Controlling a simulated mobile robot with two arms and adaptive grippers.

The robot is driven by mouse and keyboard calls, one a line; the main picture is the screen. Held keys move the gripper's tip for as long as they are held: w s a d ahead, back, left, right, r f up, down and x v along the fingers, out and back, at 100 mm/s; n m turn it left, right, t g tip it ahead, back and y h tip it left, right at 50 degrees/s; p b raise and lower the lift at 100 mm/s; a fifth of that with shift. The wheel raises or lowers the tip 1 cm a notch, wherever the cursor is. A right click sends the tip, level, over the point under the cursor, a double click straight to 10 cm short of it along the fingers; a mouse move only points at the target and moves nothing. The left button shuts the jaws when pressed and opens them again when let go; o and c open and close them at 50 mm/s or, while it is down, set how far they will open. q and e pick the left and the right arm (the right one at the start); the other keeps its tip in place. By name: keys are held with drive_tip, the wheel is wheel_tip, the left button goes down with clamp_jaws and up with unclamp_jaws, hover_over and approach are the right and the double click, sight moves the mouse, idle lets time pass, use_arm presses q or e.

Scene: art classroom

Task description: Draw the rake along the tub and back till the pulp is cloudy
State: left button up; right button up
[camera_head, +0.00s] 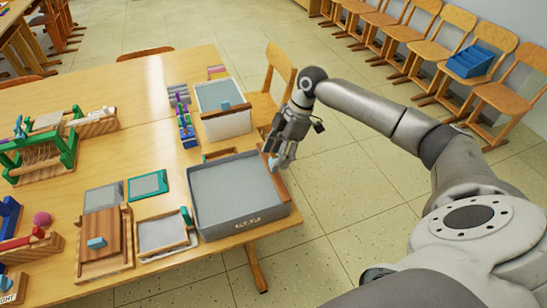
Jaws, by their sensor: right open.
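The grey rectangular tub (217,230) stands at the table's front right corner with lettering on its front wall. The pulp (230,186) inside looks flat and evenly grey. A brown wooden bar with a light blue grip, which looks like the rake (279,184), lies along the tub's right side. My right gripper (279,157) is open, with its fingers pointing down around or just beside the blue grip; I cannot tell if they touch it. The fingers partly hide the grip. My left gripper is out of view.
A white-walled tub (228,124) stands behind. Framed screens and a wooden press board (101,240) lie left of the grey tub. A green loom (40,157) is farther left.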

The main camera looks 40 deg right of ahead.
drive_tip(key=shift+x, duration=1.3)
drive_tip(key=shift+c, duration=0.7)
drive_tip(key=c, duration=0.5)
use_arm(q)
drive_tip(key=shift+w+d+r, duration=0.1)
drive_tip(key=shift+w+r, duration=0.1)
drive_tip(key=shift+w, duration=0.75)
use_arm(e)
clamp_jaws()
